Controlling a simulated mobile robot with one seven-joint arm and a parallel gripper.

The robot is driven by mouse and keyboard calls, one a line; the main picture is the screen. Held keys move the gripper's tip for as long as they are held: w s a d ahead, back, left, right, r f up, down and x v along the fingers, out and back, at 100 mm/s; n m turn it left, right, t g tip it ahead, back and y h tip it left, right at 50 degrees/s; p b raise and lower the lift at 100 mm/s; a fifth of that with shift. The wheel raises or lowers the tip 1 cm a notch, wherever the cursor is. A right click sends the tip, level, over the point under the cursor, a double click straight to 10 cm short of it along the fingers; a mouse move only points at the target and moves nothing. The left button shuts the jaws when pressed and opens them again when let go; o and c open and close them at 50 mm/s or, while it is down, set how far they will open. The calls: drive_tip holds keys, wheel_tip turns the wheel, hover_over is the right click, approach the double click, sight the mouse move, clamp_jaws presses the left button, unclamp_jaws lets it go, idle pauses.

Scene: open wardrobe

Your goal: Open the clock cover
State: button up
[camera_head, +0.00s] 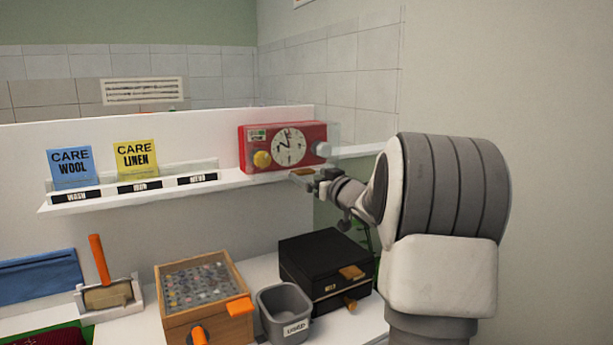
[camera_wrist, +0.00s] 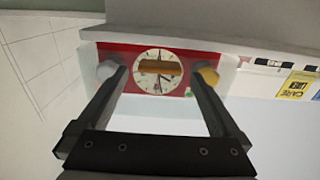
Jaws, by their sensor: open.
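A red clock (camera_head: 283,135) with a round white dial stands on the white shelf, with a yellow knob (camera_head: 262,159) and a pale grey knob (camera_head: 322,149). A clear cover (camera_head: 333,132) shows faintly at its right side; its full outline is hard to see. My gripper (camera_head: 311,174) is just in front of and below the clock's right part. In the wrist view, which is upside down, the open fingers (camera_wrist: 158,73) point at the clock (camera_wrist: 118,57). An orange-brown tab (camera_wrist: 155,68) appears between the fingertips, across the dial; I cannot tell whether they touch it.
The shelf (camera_head: 225,184) holds a blue card (camera_head: 70,165) and a yellow card (camera_head: 137,160) on the left. Below are a wooden box (camera_head: 205,300), a grey bin (camera_head: 284,310) and a black box (camera_head: 325,262). A wall stands at the right.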

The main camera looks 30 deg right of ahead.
drive_tip(key=shift+w+d, duration=0.1)
drive_tip(key=shift+w, duration=1.35)
clamp_jaws()
